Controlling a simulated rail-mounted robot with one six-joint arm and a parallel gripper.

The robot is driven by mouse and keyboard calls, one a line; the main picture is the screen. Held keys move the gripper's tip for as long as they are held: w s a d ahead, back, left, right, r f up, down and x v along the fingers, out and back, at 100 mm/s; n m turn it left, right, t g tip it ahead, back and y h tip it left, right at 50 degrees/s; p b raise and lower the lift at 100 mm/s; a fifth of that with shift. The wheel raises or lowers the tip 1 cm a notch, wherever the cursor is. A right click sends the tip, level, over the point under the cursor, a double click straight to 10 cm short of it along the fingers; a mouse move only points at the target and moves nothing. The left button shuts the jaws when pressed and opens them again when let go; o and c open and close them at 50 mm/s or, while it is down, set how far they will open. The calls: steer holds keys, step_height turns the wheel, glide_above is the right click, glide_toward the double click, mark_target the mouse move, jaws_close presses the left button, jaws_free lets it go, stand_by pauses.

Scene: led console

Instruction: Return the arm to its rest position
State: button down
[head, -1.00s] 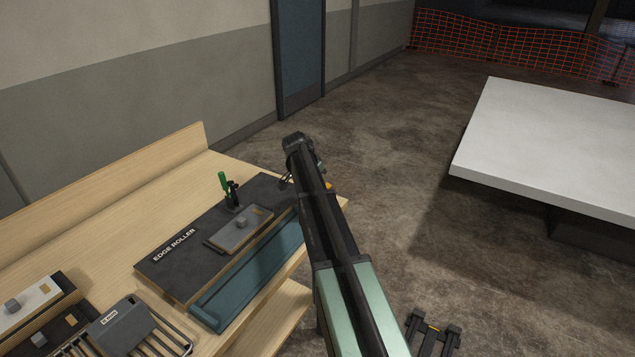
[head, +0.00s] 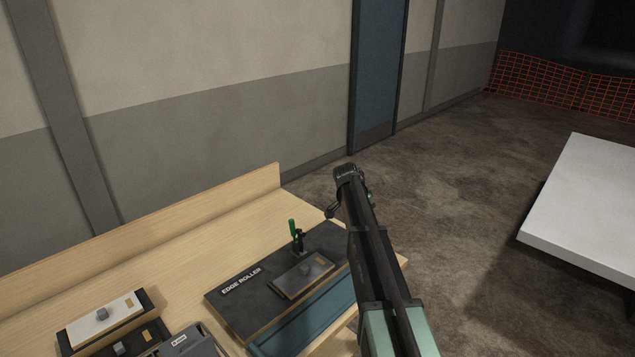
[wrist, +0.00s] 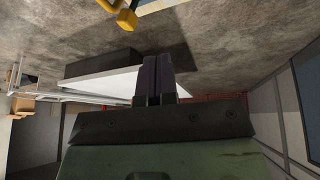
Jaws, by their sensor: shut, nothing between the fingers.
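My gripper shows in the wrist view (wrist: 154,62), its two dark fingers side by side and touching, with nothing between them. The wrist view is upside down and looks out over bare floor toward the white table. In the head view my arm rises from the bottom right, folded, with its dark elbow near the right end of the workbench (head: 160,240). The arm hides part of the bench's right end. The gripper itself cannot be made out clearly in the head view.
The edge roller board (head: 245,305), with its green-handled clamp (head: 294,232) and grey block (head: 303,275), lies on the bench just left of my arm. A white-topped box (head: 100,315) is at lower left. A white table (head: 590,205) stands right. Concrete floor (head: 450,180) between is clear.

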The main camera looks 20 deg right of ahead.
steer(key=s+a+f+n+y+b, duration=0.2)
steer(key=s+a+n, duration=0.5)
steer(key=s+a, duration=0.6)
steer(key=s+a+f+n+y+b, duration=0.3)
steer(key=s+a+n, duration=0.5)
steer(key=s+a, duration=0.6)
steer(key=s+f+b, duration=0.1)
steer(key=s+f, duration=0.1)
steer(key=s, duration=0.2)
steer(key=shift+f, duration=0.3)
